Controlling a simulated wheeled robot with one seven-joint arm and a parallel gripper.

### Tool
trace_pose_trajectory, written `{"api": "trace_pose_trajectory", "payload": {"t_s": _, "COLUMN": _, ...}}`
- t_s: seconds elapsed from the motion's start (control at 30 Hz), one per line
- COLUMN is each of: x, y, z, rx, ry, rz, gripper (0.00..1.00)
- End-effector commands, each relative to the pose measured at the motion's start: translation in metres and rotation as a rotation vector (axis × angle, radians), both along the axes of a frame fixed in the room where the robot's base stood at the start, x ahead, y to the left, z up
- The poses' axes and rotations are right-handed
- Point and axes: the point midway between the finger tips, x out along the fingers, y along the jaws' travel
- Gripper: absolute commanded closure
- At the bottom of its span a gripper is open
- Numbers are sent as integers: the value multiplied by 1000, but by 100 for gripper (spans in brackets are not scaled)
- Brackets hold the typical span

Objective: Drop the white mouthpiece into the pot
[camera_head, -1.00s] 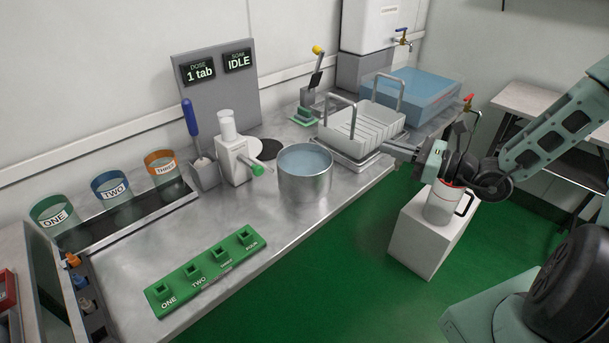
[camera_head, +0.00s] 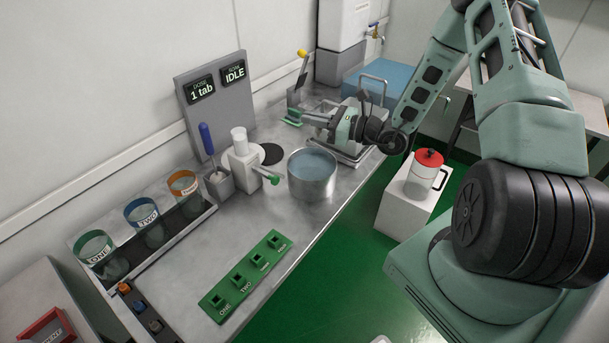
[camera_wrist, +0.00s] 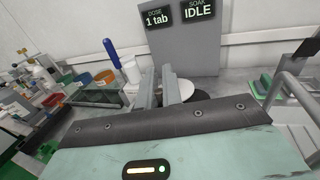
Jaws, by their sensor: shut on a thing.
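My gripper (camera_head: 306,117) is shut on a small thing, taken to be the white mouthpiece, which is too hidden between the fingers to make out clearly. In the wrist view the two grey fingers (camera_wrist: 160,78) stand close together, pointing toward the grey display panel. The pot (camera_head: 312,190) is a round metal vessel with bluish liquid, on the counter in the head view. My gripper is above and behind the pot, not over its opening. The pot does not show clearly in the wrist view.
A white dispenser with a green knob (camera_head: 273,180) stands left of the pot. A yellow-knobbed lever device (camera_head: 302,54) is behind. The wire rack (camera_head: 372,80) is partly behind my arm.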

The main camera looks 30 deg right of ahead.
Motion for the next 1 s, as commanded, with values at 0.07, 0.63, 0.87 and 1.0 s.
{"api": "trace_pose_trajectory", "payload": {"t_s": 0.07, "x": 0, "y": 0, "z": -11, "rx": 0, "ry": 0, "rz": 0, "gripper": 100}}
{"api": "trace_pose_trajectory", "payload": {"t_s": 0.63, "x": 0, "y": 1, "z": -55, "rx": 0, "ry": -1, "rz": 1, "gripper": 100}}
{"api": "trace_pose_trajectory", "payload": {"t_s": 0.87, "x": 0, "y": 0, "z": -54, "rx": 1, "ry": -1, "rz": 1, "gripper": 79}}
{"api": "trace_pose_trajectory", "payload": {"t_s": 1.0, "x": 0, "y": 0, "z": -54, "rx": 1, "ry": -1, "rz": 1, "gripper": 67}}
